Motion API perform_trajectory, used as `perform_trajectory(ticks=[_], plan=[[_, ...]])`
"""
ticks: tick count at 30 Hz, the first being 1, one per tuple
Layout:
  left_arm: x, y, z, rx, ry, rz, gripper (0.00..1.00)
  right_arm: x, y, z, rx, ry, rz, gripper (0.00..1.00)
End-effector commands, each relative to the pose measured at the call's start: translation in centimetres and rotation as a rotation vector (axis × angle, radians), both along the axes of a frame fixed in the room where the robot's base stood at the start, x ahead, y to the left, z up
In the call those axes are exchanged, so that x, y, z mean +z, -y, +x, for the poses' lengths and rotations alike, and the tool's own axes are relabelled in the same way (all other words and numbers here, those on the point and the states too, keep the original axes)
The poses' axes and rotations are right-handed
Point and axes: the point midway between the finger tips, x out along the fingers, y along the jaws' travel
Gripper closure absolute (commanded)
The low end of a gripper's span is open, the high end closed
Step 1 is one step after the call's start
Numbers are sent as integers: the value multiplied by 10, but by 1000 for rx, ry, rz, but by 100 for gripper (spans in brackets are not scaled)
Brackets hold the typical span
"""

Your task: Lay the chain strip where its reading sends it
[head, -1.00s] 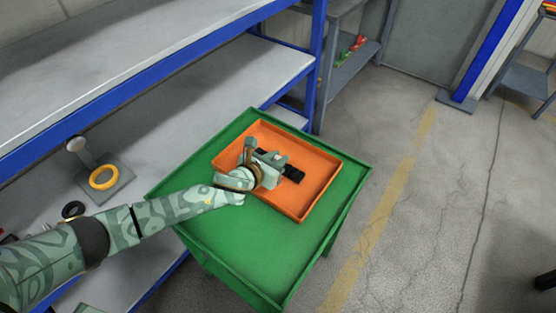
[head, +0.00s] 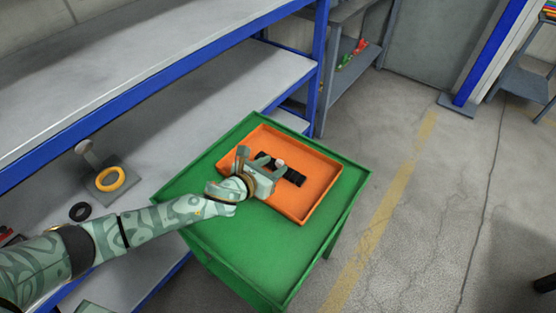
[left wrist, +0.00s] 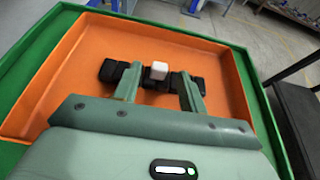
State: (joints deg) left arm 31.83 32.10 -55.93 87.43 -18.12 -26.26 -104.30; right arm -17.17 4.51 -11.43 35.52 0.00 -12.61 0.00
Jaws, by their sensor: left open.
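The black chain strip (head: 294,178), made of blocky links, lies in the orange tray (head: 318,160) on a green-topped stand. A small whitish block (left wrist: 158,70) sits at the strip's middle in the left wrist view. My left gripper (head: 262,161) is open over the tray. In the left wrist view its two fingers (left wrist: 160,84) reach towards the strip on either side of the whitish block, and links show beyond both fingers. I cannot tell whether the fingers touch the strip. Part of the strip is hidden by the gripper in the head view. My right gripper is not in view.
The green stand (head: 240,250) has a raised rim and free room in front of the tray. A blue-edged shelf unit (head: 180,110) stands close on the left, holding a yellow ring (head: 110,179) and a black ring (head: 80,212). Open floor lies to the right.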

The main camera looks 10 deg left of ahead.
Motion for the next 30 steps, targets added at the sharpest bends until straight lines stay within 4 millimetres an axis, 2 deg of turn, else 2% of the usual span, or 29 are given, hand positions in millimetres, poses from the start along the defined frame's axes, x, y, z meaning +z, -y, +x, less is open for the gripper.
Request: perform_trajectory(ticks=[1,6,12,30], plan=[[12,-6,-12,1,1,1,58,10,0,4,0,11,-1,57],[25,-19,-45,0,2,2,58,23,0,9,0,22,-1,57],[31,-27,-66,0,0,0,58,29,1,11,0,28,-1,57],[31,-28,-69,0,0,0,58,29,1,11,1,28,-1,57]])
